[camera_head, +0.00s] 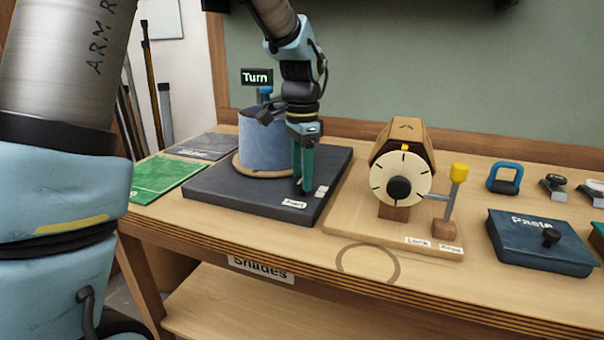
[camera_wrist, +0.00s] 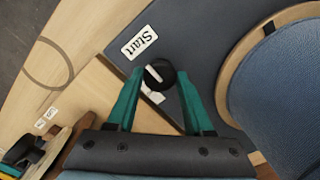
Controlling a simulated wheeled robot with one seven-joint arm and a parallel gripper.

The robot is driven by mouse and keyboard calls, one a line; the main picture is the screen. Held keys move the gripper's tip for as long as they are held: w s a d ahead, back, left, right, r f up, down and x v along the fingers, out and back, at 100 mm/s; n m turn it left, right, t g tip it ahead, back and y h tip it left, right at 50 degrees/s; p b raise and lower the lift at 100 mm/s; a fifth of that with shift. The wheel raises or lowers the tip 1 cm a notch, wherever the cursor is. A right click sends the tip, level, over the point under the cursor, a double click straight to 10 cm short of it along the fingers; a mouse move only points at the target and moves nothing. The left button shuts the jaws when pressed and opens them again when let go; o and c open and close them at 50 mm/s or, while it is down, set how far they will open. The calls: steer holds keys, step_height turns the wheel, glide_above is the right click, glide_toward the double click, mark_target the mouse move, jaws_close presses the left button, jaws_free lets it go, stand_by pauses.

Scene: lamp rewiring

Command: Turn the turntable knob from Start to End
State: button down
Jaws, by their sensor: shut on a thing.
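The turntable's dark base (camera_head: 235,197) lies on the bench, bearing a round wooden disc (camera_head: 243,174) with a blue lampshade (camera_head: 262,150) on it. The black round knob (camera_wrist: 160,72) with a white pointer line sits at the base's front right edge. My gripper (camera_wrist: 160,77) points down with its green fingers shut on the knob, one on each side. The fingers hide most of the knob in the head view. The "Start" label (camera_wrist: 140,42) lies beside the knob and also shows in the head view (camera_head: 294,204). A second white label (camera_head: 321,191) is partly covered and unreadable.
A wooden stand with a white dial (camera_head: 401,193) and a yellow-tipped lever (camera_head: 457,177) stands close on the right. Further right is a dark "Paste" box (camera_head: 537,246). A green mat (camera_head: 163,182) lies to the left. The bench front (camera_head: 300,250) is clear.

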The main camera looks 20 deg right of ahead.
steer(key=shift+r+n, duration=0.1)
steer(key=shift+n, duration=0.2)
steer(key=n+p, duration=0.2)
steer(key=n, duration=0.3)
steer(key=n+p, duration=0.2)
steer(key=n, duration=0.4)
steer(key=shift+n, duration=0.3)
steer(key=n+p, duration=0.3)
steer(key=n, duration=0.3)
steer(key=shift+r, duration=0.1)
steer(key=n+p, duration=0.3)
steer(key=n, duration=0.2)
steer(key=shift+n, duration=0.5)
steer(key=shift+c, duration=1.5)
jaws_free()
